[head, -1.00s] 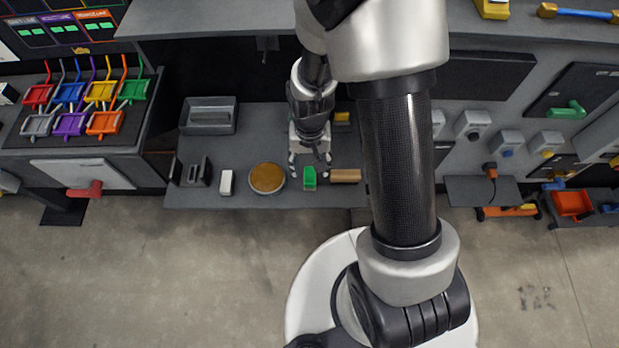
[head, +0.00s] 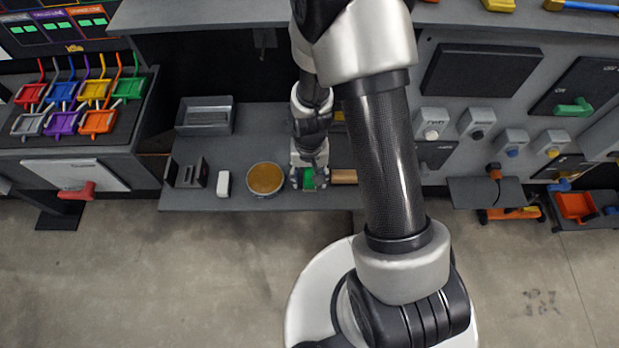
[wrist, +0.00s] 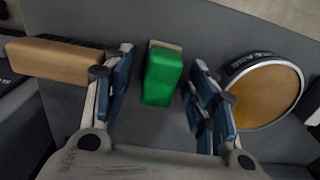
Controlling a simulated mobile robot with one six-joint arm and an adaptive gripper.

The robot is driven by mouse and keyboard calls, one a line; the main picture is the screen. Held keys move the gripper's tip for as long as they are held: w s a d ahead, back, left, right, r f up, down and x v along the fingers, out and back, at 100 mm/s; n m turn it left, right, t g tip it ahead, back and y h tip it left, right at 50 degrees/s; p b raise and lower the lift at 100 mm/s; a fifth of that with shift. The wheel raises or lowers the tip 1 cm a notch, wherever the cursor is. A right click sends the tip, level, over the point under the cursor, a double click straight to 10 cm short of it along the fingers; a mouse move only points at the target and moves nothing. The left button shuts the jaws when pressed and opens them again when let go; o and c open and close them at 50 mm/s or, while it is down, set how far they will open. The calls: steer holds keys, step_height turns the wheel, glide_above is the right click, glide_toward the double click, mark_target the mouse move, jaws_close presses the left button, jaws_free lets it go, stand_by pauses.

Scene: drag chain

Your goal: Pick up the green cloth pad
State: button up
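The green cloth pad (wrist: 162,78) lies on the grey shelf (wrist: 195,25), between the open fingers of my gripper (wrist: 158,92) in the wrist view. Gaps show on both sides of it, so the fingers do not appear to touch it. In the head view the green pad (head: 308,179) shows under my gripper (head: 309,181), partly hidden by it.
A round pan with a tan top (head: 265,178) stands left of the pad, and a wooden block (head: 344,177) lies close on its right. A white block (head: 224,184), a dark slotted holder (head: 187,174) and a grey tray (head: 206,115) are further left.

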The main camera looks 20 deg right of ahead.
mark_target(310, 175)
steer(key=c, duration=1.1)
step_height(310, 175, up, 20)
steer(key=p, duration=0.6)
steer(key=o, duration=0.5)
steer(key=c, duration=0.4)
